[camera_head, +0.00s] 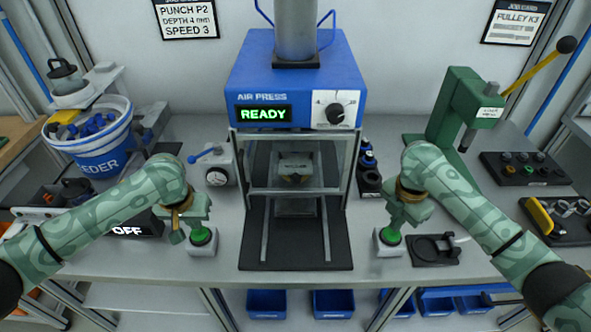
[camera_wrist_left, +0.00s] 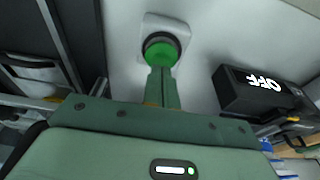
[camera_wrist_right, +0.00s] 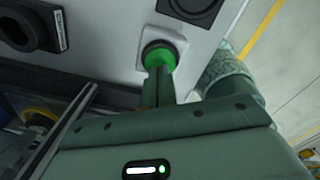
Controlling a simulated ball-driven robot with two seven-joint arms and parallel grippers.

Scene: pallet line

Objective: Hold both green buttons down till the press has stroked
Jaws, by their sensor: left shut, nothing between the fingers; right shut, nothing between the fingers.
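The left green button (camera_head: 201,238) sits on a small white box left of the press. My left gripper (camera_head: 196,228) is shut and empty, its fingertips right at the button's top. In the left wrist view the fingers point at the green button (camera_wrist_left: 160,52). The right green button (camera_head: 389,237) sits on a matching box to the right. My right gripper (camera_head: 395,226) is shut with its tips at that button, also seen in the right wrist view (camera_wrist_right: 158,58). I cannot tell how far either button is pressed. The blue air press (camera_head: 290,85) shows READY; its guard frame surrounds a workpiece.
A black box reading OFF (camera_head: 136,226) stands near my left arm. A regulator with a gauge (camera_head: 214,168) is left of the press. A round black fixture (camera_head: 435,249) lies right of the right button. A green lever press (camera_head: 463,115) stands behind my right arm.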

